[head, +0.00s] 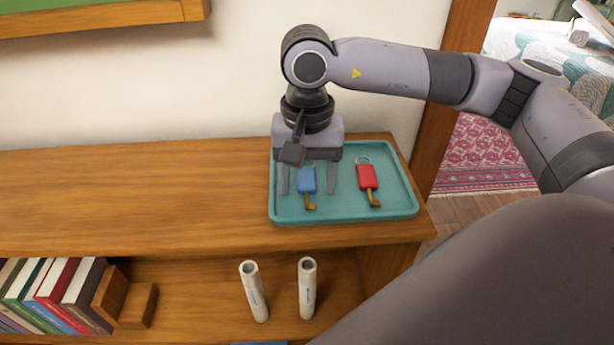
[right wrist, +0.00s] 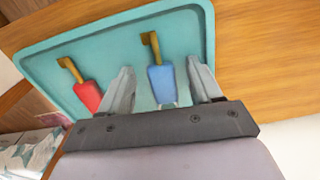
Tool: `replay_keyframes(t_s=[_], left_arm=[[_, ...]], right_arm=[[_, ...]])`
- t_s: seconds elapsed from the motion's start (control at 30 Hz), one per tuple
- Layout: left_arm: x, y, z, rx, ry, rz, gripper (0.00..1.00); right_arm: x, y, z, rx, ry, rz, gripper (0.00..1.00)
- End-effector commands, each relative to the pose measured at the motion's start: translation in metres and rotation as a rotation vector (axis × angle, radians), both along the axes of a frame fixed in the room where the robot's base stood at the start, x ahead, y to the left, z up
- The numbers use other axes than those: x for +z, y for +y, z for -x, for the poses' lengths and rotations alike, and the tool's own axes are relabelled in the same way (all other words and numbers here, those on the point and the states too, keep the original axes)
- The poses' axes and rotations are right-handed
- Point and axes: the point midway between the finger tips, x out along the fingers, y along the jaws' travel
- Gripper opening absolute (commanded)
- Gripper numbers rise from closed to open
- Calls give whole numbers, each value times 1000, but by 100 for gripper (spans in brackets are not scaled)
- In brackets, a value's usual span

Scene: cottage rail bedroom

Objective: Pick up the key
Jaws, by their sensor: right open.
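Two keys lie on a teal tray (head: 340,213) on top of the wooden shelf unit. One key has a blue head (head: 307,181), the other a red head (head: 367,178); both have brass-coloured shafts. My right gripper (head: 308,188) is open and points down over the tray, with the blue key between its fingers in the picture. In the right wrist view the blue key (right wrist: 161,82) shows between the two fingertips, and the red key (right wrist: 89,95) lies outside them to the left. I cannot tell whether the fingers touch the tray. My left gripper is not in view.
The wooden top (head: 130,200) is clear left of the tray. Two white cylinders (head: 253,290) stand on the lower shelf, with a row of books (head: 50,290) and a wooden bookend at the left. A wooden door frame (head: 452,90) rises at the right.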

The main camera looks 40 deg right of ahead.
Motion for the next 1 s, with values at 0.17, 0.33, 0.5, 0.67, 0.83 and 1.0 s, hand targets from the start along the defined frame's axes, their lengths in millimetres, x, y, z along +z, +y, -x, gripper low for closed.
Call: replay_keyframes(t_s=[0.17,0.33,0.5,0.67,0.83,1.0], left_arm=[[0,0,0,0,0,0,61],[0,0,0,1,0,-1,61],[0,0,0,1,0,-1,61],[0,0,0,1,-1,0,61],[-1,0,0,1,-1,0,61],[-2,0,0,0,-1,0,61]], right_arm=[[0,0,0,0,-1,-1,64],[0,0,0,0,0,0,12],[0,0,0,0,-1,-1,4],[1,0,0,0,-1,-1,4],[10,1,-1,0,-2,-2,4],[37,1,-1,0,-5,-2,4]])
